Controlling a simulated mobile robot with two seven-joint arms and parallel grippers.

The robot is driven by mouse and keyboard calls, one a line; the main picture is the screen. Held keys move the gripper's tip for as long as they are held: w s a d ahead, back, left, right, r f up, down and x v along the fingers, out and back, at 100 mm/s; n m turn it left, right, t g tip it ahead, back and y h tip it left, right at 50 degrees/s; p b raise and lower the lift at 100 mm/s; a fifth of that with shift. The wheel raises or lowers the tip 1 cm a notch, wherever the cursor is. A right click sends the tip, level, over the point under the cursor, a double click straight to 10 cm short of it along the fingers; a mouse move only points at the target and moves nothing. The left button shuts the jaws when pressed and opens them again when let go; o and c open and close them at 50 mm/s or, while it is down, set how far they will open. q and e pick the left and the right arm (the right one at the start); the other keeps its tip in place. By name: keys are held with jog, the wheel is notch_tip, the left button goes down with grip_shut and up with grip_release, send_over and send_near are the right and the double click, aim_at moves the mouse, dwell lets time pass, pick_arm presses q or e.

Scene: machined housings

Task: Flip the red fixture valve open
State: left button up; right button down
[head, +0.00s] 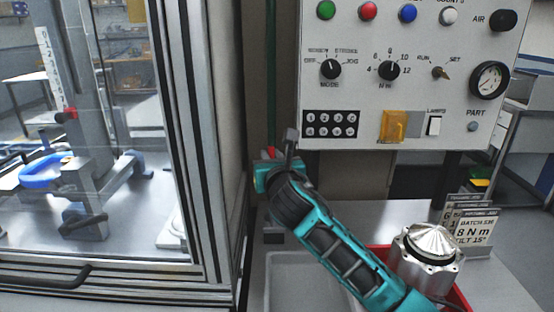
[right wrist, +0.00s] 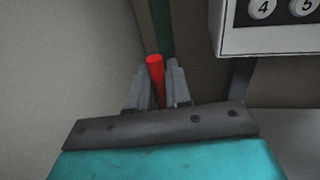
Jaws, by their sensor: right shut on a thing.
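The red handle of the fixture valve (right wrist: 156,78) stands upright between the two grey fingers of my right gripper (right wrist: 158,88) in the right wrist view. The fingers are shut on it and its red top sticks out above them. In the head view only a small red piece of the handle (head: 271,151) shows beside my right gripper (head: 281,150). The gripper and wrist hide the rest of the valve. My left gripper is not in the head view.
A glass-walled enclosure (head: 217,150) stands close on the left. A control panel (head: 340,105) hangs above right. A grey tray (head: 285,285) and cards (head: 474,230) are on the bench.

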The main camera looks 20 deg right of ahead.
dwell(0.3)
jog(key=c, duration=1.2)
grip_release()
jog(key=shift+a, duration=0.1)
jog(key=s, duration=0.8)
jog(key=s+a+r, duration=0.1)
jog(key=s, duration=0.4)
jog(key=shift+f, duration=0.1)
